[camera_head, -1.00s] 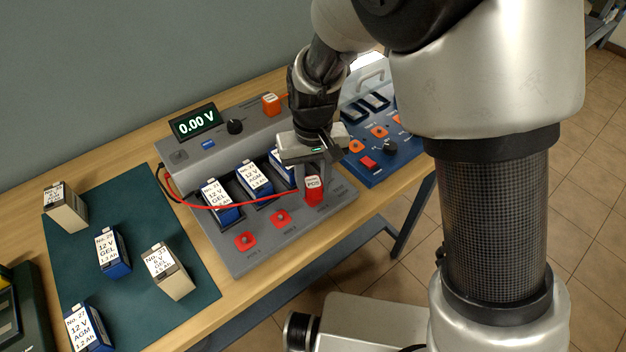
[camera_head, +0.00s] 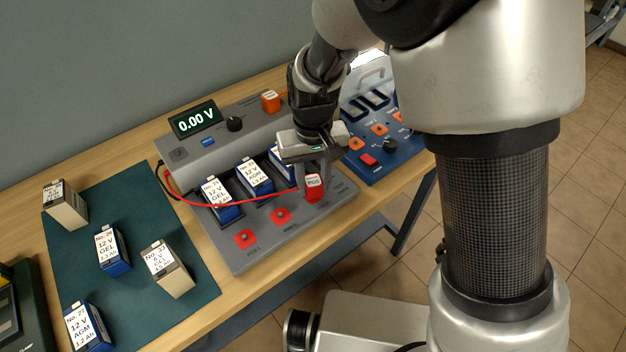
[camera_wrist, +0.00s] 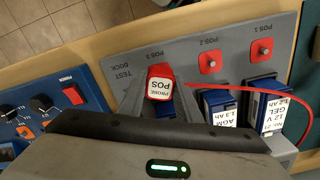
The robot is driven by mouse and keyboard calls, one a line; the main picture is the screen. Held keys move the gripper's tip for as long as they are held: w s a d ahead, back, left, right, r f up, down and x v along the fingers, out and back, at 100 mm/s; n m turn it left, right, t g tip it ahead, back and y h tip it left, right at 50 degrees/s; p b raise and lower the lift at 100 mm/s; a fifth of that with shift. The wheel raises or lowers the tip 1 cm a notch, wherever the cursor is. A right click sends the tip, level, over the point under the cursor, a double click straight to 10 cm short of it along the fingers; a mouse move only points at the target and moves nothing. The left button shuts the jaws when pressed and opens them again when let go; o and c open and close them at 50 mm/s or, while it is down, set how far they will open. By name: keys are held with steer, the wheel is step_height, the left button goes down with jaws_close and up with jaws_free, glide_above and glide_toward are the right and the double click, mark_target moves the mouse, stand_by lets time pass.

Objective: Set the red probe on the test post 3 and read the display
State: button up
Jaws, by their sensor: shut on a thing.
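My gripper (camera_head: 314,172) is shut on the red probe (camera_head: 314,187), a red block with a white label reading "PROBE POS" in the wrist view (camera_wrist: 158,88). The probe is upright at the right end of the row of red posts. It covers whatever is beneath it, so I cannot tell whether it touches a post. POS 1 (camera_wrist: 262,48) and POS 2 (camera_wrist: 209,61) stand bare on red squares. A red lead runs from the probe to the tester's left side. The tester's display (camera_head: 195,119) reads 0.00 V.
Blue batteries (camera_head: 219,197) sit in the grey tester (camera_head: 215,235) bays behind the posts. A blue panel (camera_head: 385,165) stands to the right. Several loose batteries stand on the green mat (camera_head: 150,210) at left.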

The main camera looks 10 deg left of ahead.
mark_target(313, 180)
steer(key=shift+f+b, duration=0.4)
steer(key=shift+f, duration=0.3)
stand_by(0.5)
steer(key=o, duration=0.8)
steer(key=shift+r, duration=0.1)
steer(key=shift+r+p, duration=4.15)
steer(key=shift+r, duration=1.3)
